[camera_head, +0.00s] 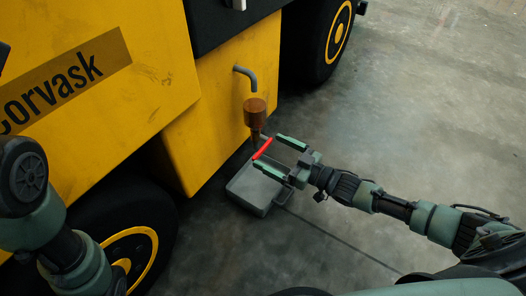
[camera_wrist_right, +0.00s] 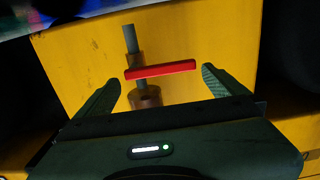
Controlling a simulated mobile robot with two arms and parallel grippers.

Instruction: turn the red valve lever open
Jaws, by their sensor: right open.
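The red valve lever (camera_head: 262,149) sits at the lower end of a brown valve body (camera_head: 255,112) on a grey pipe (camera_head: 245,74) from the yellow machine. My right gripper (camera_head: 277,154) is open, with the lever in the gap between its two fingers. In the right wrist view the lever (camera_wrist_right: 160,71) lies nearly level across the pipe, its ends near the open fingers (camera_wrist_right: 160,90); I cannot tell whether they touch. My left arm shows at the left edge of the head view, but its gripper fingers are not visible.
The concrete floor (camera_head: 430,110) to the right is clear.

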